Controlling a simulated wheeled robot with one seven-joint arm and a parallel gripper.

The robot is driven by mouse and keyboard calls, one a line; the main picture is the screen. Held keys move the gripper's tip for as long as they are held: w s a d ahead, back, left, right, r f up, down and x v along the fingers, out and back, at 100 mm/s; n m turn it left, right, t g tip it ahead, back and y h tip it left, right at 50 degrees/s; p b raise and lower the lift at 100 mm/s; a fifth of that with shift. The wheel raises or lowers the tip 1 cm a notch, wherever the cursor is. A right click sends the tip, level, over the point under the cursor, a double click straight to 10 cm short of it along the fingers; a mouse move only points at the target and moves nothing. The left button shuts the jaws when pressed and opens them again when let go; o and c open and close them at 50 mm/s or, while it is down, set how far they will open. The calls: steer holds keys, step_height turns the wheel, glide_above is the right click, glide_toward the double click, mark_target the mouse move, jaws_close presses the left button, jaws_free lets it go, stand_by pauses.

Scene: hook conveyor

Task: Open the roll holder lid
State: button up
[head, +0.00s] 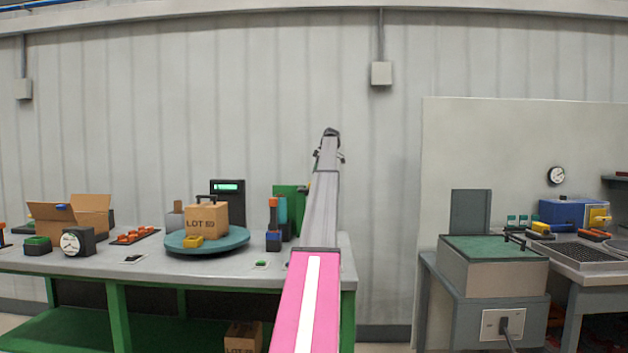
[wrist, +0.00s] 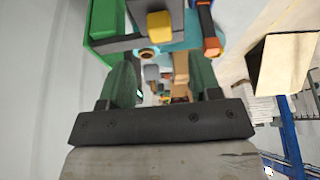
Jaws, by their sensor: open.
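My gripper (wrist: 160,72) is open in the wrist view, its two dark green fingers apart with nothing held between them. Just beyond it is a green housing (wrist: 103,22) with a grey bar, a yellow block (wrist: 160,24), a teal rounded part and an orange-ended dark handle (wrist: 211,45). This seems to be the roll holder; I cannot tell which part is its lid. In the head view a green panel (head: 284,200) stands at the bench's right end, partly behind my arm. My gripper cannot be made out there.
The grey bench (head: 130,262) holds a teal turntable (head: 207,243) with a LOT carton (head: 207,220), an open carton (head: 85,212), a dial gauge (head: 77,242) and a green-lit display (head: 228,200). A green-topped box (head: 492,262) stands at right. Floor between the benches looks clear.

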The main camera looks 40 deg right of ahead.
steer(key=v, duration=0.3)
steer(key=shift+r, duration=0.2)
steer(key=shift+s, duration=0.1)
stand_by(0.3)
